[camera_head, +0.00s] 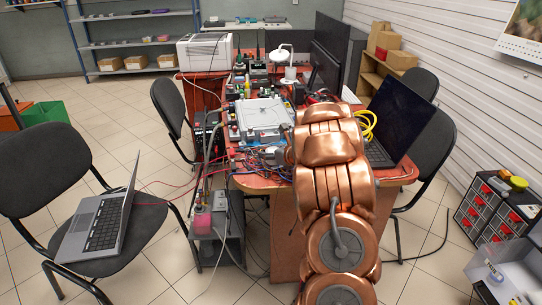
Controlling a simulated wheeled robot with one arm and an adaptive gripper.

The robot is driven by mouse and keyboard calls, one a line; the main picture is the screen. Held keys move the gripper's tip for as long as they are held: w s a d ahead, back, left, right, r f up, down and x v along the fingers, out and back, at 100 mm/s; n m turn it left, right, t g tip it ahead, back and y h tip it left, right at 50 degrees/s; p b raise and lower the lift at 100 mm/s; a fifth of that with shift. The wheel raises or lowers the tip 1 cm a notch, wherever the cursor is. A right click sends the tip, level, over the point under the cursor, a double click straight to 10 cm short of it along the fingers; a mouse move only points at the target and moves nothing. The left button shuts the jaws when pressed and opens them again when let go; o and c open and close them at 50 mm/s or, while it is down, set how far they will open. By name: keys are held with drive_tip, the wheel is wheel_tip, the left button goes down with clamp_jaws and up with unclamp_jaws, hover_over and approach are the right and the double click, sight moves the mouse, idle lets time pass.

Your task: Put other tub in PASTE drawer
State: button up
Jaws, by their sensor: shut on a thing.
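My gripper (268,156) is at the front left edge of the red-topped desk, partly hidden behind my copper arm. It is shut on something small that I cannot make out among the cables. A black cabinet with red-marked small drawers (487,212) stands at the far right, well away from my gripper. Its labels are too small to read, so I cannot tell which drawer is PASTE. A round yellow tub-like thing (518,184) sits on top of the cabinet.
The cluttered desk (400,178) carries cables, a grey box (262,116) and an open black laptop (399,115). Chairs stand around it; the left one (45,170) holds a grey laptop (103,222). A pale bin (510,268) is at lower right.

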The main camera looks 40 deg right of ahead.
drive_tip(key=shift+f, duration=0.75)
drive_tip(key=shift+f, duration=0.15)
drive_tip(key=o, duration=1.2)
drive_tip(key=v, duration=1.1)
drive_tip(key=shift+s, duration=0.15)
drive_tip(key=shift+s+r, duration=0.3)
drive_tip(key=shift+a, duration=0.1)
